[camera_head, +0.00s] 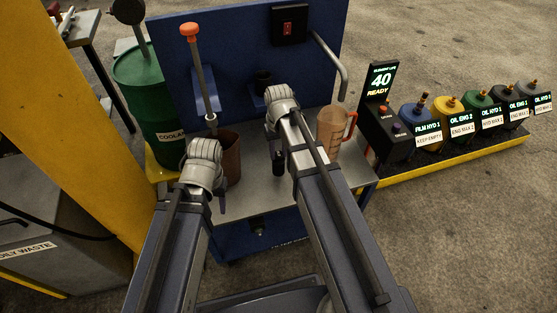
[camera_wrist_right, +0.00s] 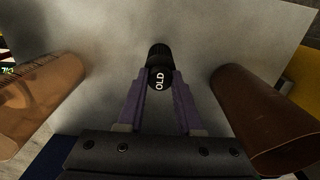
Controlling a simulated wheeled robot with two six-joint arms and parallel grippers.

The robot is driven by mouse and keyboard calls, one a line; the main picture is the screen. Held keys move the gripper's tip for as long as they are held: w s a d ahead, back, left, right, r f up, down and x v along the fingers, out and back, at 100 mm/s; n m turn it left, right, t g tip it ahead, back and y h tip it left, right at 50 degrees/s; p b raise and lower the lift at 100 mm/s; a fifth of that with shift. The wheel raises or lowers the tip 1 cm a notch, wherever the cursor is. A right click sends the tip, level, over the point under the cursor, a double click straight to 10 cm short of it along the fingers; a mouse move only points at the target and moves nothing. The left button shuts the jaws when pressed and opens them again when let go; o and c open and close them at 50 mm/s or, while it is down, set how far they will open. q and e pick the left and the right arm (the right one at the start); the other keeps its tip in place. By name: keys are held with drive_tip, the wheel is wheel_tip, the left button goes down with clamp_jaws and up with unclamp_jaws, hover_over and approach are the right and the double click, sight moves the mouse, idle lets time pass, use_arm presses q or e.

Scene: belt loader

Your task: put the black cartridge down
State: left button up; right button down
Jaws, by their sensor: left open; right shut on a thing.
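The black cartridge (camera_wrist_right: 158,56), marked OLD, sits between the purple fingers of my right gripper (camera_wrist_right: 160,82) in the right wrist view. The gripper is shut on it. In the head view the cartridge (camera_head: 278,165) shows as a dark shape under my right wrist, over the grey metal top of the blue cart (camera_head: 255,190). I cannot tell whether it touches that top. My left gripper (camera_head: 222,202) is open, low at the cart's front left; its fingers are mostly hidden by the wrist.
A brown container (camera_head: 231,160) stands left of the cartridge and an amber measuring jug (camera_head: 333,130) stands right of it. A lever with an orange knob (camera_head: 190,29) rises behind. A black cup-shaped part (camera_head: 263,80) is at the blue back panel. Several labelled bottles (camera_head: 450,120) line the right.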

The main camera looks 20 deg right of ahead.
drive_tip(key=shift+f+b, duration=1.2)
drive_tip(key=shift+f, duration=0.35)
drive_tip(key=shift+f, duration=0.1)
drive_tip(key=shift+f, duration=0.15)
drive_tip(key=c, duration=0.6)
unclamp_jaws()
drive_tip(key=shift+o, duration=0.2)
wheel_tip(320, 180, up, 13)
drive_tip(key=p, duration=1.2)
drive_tip(key=shift+f, duration=0.2)
drive_tip(key=s+a+n+h, duration=0.1)
drive_tip(key=s+a+n, duration=0.2)
drive_tip(key=s+a, duration=0.7)
drive_tip(key=s, duration=0.4)
drive_tip(key=shift+s+a, duration=0.15)
drive_tip(key=shift+a, duration=0.1)
